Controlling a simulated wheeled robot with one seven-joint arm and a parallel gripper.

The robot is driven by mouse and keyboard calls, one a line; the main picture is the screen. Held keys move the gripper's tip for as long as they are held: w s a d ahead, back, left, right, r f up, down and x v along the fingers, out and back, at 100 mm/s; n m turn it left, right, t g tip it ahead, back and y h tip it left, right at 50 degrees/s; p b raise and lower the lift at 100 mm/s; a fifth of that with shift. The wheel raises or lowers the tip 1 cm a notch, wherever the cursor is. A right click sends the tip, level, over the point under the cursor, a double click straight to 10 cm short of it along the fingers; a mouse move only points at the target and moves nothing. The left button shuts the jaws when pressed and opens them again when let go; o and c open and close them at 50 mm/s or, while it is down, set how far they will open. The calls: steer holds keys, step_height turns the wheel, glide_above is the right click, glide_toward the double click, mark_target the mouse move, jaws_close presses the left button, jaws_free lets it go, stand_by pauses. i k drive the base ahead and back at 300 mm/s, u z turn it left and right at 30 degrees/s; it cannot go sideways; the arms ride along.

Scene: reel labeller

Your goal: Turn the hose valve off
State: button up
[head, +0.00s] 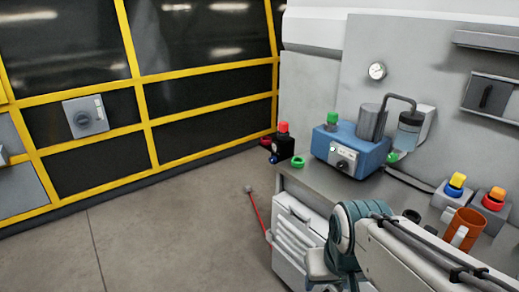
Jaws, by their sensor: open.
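I cannot pick out the hose valve with certainty. A small black unit (284,146) with a red top stands at the left end of the grey bench, with a red ring and a small blue part at its left side. A blue machine (350,150) with a dial on its front stands to the right of it, and a grey bent pipe (401,98) joins its cylinder to a dark glass bowl (410,130). My arm crosses the lower right, in front of the bench. My gripper does not show.
The grey bench (318,188) carries green rings, an orange cup (464,228) and two button boxes (490,208). A thin red rod (257,215) slants beside a white cabinet (297,235). A yellow-framed partition (148,125) bears a grey switch (86,117). The floor at left is clear.

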mark_target(272, 160)
steer(key=u, duration=0.5)
steer(key=i, duration=0.85)
steer(key=z, duration=0.5)
